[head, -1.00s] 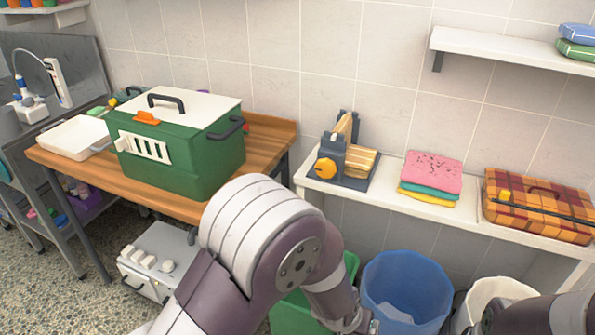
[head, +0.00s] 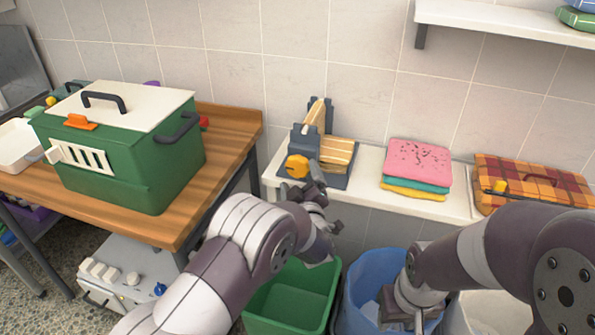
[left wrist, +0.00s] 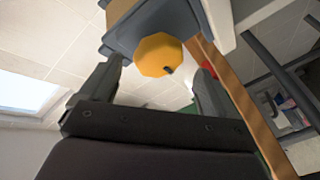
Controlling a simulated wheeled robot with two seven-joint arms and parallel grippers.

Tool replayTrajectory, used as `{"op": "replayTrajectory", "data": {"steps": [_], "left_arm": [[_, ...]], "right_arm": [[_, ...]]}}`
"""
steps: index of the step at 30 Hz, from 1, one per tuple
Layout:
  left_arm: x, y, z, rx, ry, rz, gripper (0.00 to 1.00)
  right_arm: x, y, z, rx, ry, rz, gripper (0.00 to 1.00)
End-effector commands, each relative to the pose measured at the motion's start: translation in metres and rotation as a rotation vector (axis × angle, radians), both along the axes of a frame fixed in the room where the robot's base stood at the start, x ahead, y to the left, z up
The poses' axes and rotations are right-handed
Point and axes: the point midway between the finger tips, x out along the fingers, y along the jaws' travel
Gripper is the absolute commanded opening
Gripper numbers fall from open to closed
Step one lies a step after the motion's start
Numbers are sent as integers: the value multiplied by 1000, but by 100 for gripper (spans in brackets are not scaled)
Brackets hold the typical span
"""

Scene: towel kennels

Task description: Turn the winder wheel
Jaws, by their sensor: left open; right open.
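The winder (head: 318,150) is a grey frame with wooden slats on the white wall shelf. Its yellow wheel (head: 296,166) faces front; it also shows in the left wrist view as a yellow many-sided knob (left wrist: 158,55) with a small dark mark. My left gripper (head: 302,188) is just in front of and below the wheel. In the left wrist view its two open fingers (left wrist: 158,88) stand either side of the wheel's lower part, with a gap; contact cannot be told. My right arm is at the right, low over the bins; its gripper (head: 400,318) is partly seen at the bottom.
Folded pink, teal and yellow towels (head: 416,168) and a plaid case (head: 530,183) lie on the white shelf (head: 370,165). A green kennel box (head: 130,150) stands on the wooden table (head: 232,135) at left. Green (head: 290,300) and blue (head: 375,285) bins stand below.

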Motion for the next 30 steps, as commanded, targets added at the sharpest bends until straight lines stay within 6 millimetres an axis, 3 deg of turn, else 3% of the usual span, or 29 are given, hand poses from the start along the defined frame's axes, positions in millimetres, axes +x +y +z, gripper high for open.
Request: {"op": "replayTrajectory", "data": {"steps": [6,14,15,20,30], "left_arm": [[28,4,0,1,0,0,90],[31,4,0,1,1,-2,90],[31,4,0,1,1,-2,87],[31,4,0,1,1,-2,35],[31,4,-2,35,-11,-2,35]], "right_arm": [[0,0,1,0,0,0,43],[0,0,1,0,0,0,43],[0,0,1,0,0,0,43],[0,0,1,0,0,0,43],[0,0,-4,0,0,0,43]]}}
